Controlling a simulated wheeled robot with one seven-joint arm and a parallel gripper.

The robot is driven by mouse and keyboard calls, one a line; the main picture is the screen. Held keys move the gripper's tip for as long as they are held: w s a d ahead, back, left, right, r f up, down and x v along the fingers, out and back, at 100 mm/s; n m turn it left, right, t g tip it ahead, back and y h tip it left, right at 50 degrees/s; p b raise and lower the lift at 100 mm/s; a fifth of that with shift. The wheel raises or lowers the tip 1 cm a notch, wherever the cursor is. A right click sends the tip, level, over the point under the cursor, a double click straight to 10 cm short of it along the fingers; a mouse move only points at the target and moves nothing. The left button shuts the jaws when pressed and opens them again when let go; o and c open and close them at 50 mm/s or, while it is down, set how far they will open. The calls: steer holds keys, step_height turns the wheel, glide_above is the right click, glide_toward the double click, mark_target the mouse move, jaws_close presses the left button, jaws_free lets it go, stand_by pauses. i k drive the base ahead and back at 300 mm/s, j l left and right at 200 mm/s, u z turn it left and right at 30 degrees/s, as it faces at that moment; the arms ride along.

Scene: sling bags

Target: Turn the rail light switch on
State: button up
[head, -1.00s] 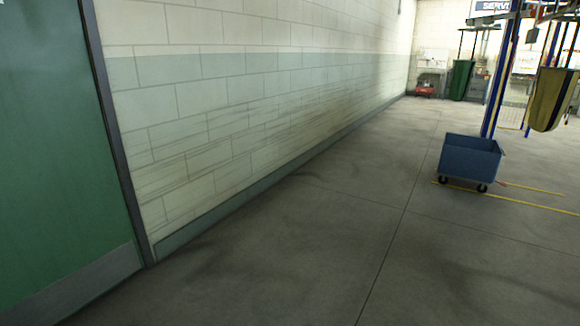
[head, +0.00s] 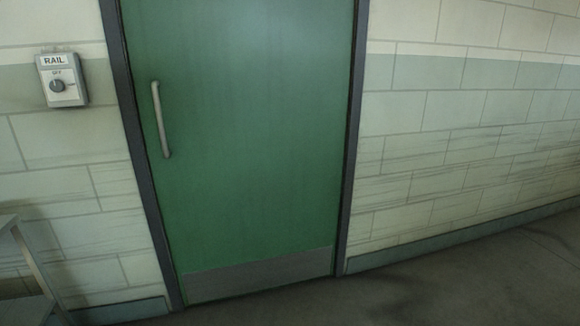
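The rail light switch (head: 61,80) is a grey box on the block wall, at the upper left of the head view, left of a green door.
A shut green door (head: 240,140) with a vertical handle (head: 160,119) and dark frame stands right of the switch. Part of a grey metal table or stand (head: 30,265) shows at the lower left, below the switch. The floor (head: 430,285) at the lower right is clear.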

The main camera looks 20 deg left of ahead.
mark_target(56, 86)
steer(key=i+j+u, duration=0.2)
steer(key=u, duration=0.2)
steer(key=i+u, duration=0.8)
steer(key=k, duration=0.05)
